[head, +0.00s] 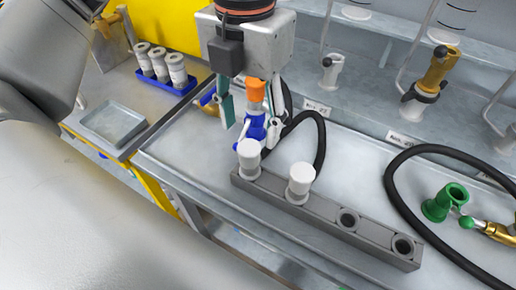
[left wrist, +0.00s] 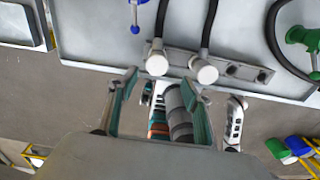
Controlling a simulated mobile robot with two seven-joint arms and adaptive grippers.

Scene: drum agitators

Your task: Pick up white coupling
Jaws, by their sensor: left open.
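Two white couplings stand upright in a long grey rack (head: 325,215): one in the left end socket (head: 249,157) and one in the socket beside it (head: 301,181). In the left wrist view they are the left coupling (left wrist: 157,64) and the right coupling (left wrist: 206,71). My left gripper (head: 251,134) is open and empty, its fingers pointing down around the line to the left coupling. In the left wrist view the left gripper (left wrist: 160,78) has its fingertips apart, with the left coupling showing between them. Contact cannot be told. My right gripper is not in view.
A blue valve with an orange top (head: 256,92) stands behind the left coupling. A black hose (head: 320,140) arches behind the rack. A green fitting (head: 440,206) and another hose lie at right. The rack's two right sockets are empty. A metal tray (head: 113,124) lies at left.

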